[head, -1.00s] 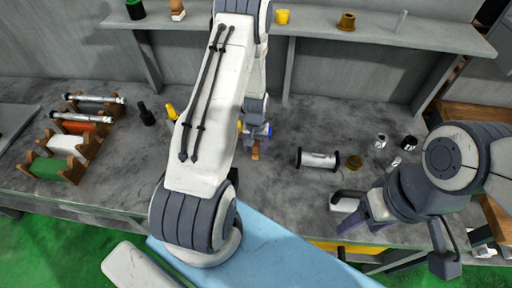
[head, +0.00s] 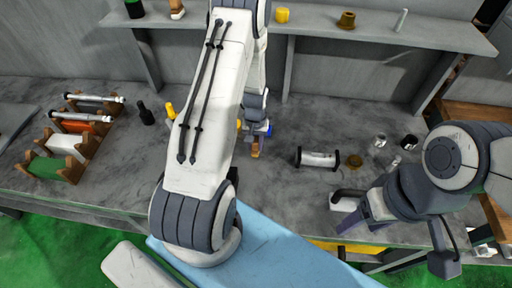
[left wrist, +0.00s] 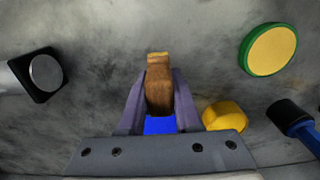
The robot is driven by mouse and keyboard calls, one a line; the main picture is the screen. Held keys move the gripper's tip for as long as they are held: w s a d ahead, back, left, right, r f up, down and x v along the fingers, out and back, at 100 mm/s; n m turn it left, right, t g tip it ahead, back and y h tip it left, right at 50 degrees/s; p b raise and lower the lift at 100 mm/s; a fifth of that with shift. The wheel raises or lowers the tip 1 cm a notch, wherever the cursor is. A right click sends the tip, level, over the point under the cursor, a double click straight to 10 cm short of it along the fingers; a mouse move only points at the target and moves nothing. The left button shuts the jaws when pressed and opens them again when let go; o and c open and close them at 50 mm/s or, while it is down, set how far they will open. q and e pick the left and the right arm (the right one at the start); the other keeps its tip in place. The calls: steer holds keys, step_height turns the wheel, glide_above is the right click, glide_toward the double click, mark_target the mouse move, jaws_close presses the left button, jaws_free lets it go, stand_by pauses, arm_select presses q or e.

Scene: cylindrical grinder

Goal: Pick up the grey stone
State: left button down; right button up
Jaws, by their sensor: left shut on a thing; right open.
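My left gripper (head: 254,140) is over the middle of the grey bench. In the left wrist view its two jaws (left wrist: 159,108) are shut on a brown wooden piece (left wrist: 159,88) with a pale yellow tip, and blue shows at its base. The held piece also shows below the gripper in the head view (head: 255,149). I cannot make out a clear grey stone. My right gripper (head: 362,222) is open by the bench's front edge.
Several wooden stands, two holding metal shafts, are at left (head: 80,150). A black bottle (head: 146,115) and a yellow one (head: 170,111) stand nearby. A brass part (head: 354,160) and metal parts (head: 380,141) lie at right. A shelf (head: 380,32) runs behind.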

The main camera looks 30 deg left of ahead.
mark_target(256, 139)
arm_select(q)
step_height(256, 139, up, 3)
steer(key=shift+w+b, duration=0.1)
steer(key=shift+b, duration=0.35)
steer(key=d+r+b, duration=0.1)
steer(key=d+r, duration=0.2)
steer(key=d, duration=0.3)
steer(key=s+d+r+b, duration=0.1)
steer(key=d+r, duration=0.2)
steer(key=d, duration=0.2)
steer(key=shift+d+r, duration=0.35)
steer(key=shift+s, duration=0.1)
